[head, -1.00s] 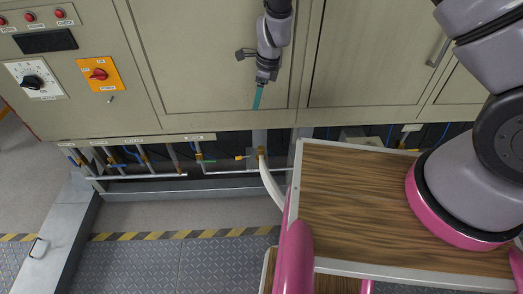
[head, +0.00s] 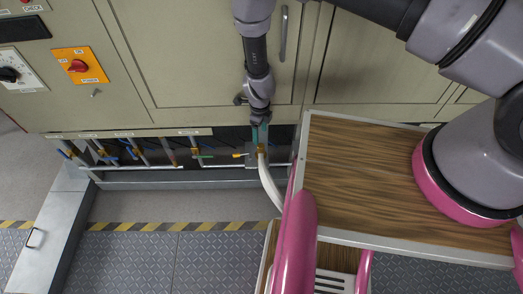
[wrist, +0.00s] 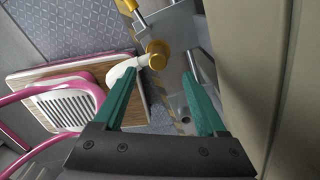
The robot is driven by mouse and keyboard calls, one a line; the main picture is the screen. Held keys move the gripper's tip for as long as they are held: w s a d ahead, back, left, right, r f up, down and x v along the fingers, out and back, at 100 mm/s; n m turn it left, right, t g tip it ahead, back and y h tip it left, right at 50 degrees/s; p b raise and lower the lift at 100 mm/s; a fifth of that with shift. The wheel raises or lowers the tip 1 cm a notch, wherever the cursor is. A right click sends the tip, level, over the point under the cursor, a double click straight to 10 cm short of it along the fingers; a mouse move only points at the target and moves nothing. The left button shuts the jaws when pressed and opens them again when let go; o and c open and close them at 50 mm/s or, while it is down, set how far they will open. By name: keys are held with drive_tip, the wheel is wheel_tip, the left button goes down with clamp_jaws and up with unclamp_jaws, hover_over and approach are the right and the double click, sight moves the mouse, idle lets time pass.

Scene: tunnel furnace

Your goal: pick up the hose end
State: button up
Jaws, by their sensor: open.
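The hose end is the brass-coloured fitting (head: 261,149) on the white hose (head: 269,180), low at the front of the cabinet. In the wrist view the brass fitting (wrist: 156,50) lies just beyond the fingertips, between them and a little towards the left one. The white hose (wrist: 121,71) runs left from it, partly behind the left finger. My gripper (head: 260,141) points down over the fitting with two teal fingers. In the wrist view my gripper (wrist: 160,75) is open, with nothing clearly held. Whether a finger touches the fitting or hose cannot be told.
The cabinet (head: 195,60) stands close behind my gripper. Pipes with coloured valve handles (head: 125,157) run along its foot to the left. A metal plate (wrist: 178,45) stands beside the fitting. The tread-plate floor (head: 130,260) in front is clear.

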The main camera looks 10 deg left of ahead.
sight(261, 146)
wheel_tip(261, 146, down, 3)
drive_tip(key=shift+r, duration=0.1)
drive_tip(key=f, duration=0.5)
drive_tip(key=shift+s+d, duration=0.25)
clamp_jaws()
